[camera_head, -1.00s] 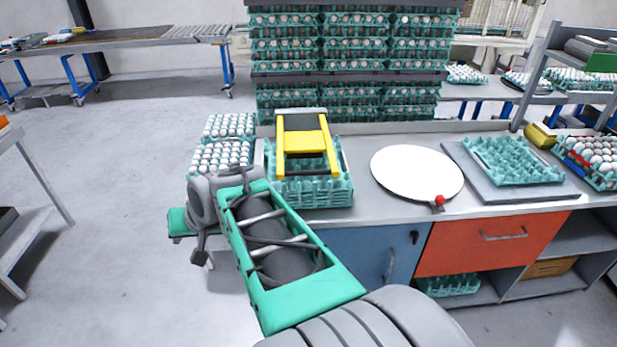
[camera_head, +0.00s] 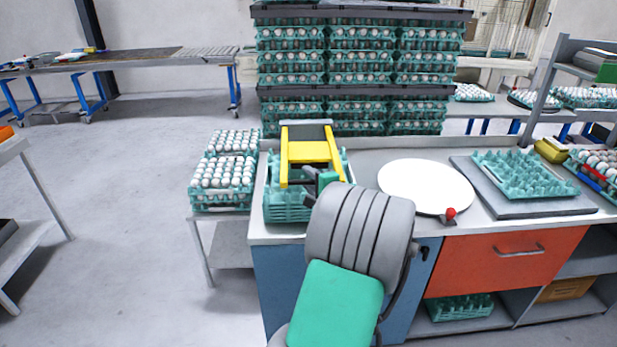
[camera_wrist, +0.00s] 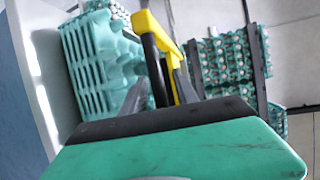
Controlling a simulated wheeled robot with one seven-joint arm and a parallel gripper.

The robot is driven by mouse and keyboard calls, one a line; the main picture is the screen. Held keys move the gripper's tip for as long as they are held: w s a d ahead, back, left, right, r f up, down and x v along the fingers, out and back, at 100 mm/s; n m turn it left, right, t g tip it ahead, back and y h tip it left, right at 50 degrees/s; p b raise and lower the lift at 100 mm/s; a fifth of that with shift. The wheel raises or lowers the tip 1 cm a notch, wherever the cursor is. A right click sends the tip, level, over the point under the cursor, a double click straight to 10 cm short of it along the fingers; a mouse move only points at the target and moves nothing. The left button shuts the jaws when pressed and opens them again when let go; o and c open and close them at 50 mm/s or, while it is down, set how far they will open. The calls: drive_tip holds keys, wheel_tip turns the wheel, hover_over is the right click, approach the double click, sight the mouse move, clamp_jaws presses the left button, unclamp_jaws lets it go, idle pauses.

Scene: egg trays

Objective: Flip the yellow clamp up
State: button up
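The yellow clamp (camera_head: 312,152) is a yellow frame with a crosspiece and two side arms, set over a stack of teal egg trays (camera_head: 288,207) on the bench's left end. My gripper (camera_head: 318,180) is at its front edge in the head view, mostly hidden by my own arm. In the wrist view, the fingers of my gripper (camera_wrist: 160,95) stand apart. The clamp's yellow side (camera_wrist: 165,48) and a dark bar show ahead, the bar appearing between the fingers. I cannot tell whether they touch it. The teal trays (camera_wrist: 100,60) lie to the left there.
White eggs in trays (camera_head: 222,172) stand left of the bench. A white round plate (camera_head: 425,187), a red-knobbed lever (camera_head: 450,214) and an empty teal tray (camera_head: 522,172) lie to the right. Tall egg stacks (camera_head: 355,60) rise behind.

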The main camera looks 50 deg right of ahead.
drive_tip(key=shift+w+d+f, duration=0.1)
drive_tip(key=shift+w, duration=0.3)
drive_tip(key=shift+c, duration=0.3)
clamp_jaws()
idle(0.9)
